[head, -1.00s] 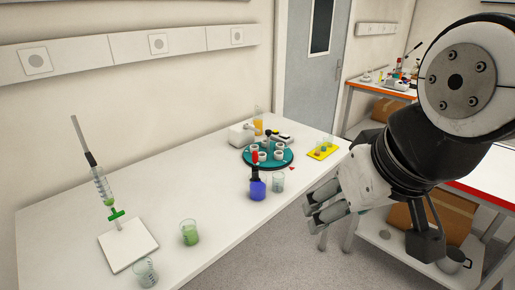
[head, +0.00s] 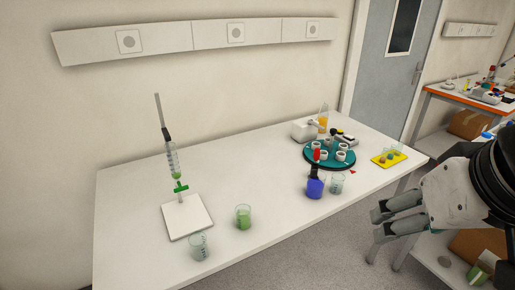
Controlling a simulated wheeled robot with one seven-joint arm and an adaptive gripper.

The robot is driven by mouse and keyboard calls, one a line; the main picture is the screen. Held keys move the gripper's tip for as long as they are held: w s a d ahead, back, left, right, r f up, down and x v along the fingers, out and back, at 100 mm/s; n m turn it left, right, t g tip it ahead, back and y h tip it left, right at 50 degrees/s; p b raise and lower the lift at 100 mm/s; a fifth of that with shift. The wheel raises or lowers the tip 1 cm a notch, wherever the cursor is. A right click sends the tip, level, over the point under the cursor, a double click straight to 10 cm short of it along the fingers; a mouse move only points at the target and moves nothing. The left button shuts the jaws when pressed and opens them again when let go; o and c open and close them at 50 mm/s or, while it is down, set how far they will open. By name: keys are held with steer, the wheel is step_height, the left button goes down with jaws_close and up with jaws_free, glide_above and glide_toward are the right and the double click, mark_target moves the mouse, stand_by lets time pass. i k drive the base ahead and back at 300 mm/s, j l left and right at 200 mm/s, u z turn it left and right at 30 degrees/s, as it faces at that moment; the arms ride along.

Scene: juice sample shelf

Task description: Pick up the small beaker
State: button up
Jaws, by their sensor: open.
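Several glass beakers stand on the white table (head: 130,215). A clear beaker (head: 198,247) is at the near edge, a beaker with green liquid (head: 243,218) is right of it, and another clear beaker (head: 337,185) stands beside the blue flask (head: 315,188). A beaker with orange liquid (head: 323,120) is at the back. I cannot tell for certain which is the small beaker. My gripper (head: 380,222) is open and empty at the right, off the table's front edge and apart from all the beakers.
A burette on a stand (head: 188,218) rises at the left. A teal round rack (head: 330,163) with white cups, a yellow tray (head: 389,160) and a small white device (head: 303,131) stand toward the right end. The table's left and back middle are clear.

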mark_target(242, 211)
steer(key=k+l+u, duration=0.15)
steer(key=l+u, duration=0.2)
steer(key=k+l+u, duration=0.5)
steer(key=l+u, duration=0.2)
steer(key=l, duration=0.1)
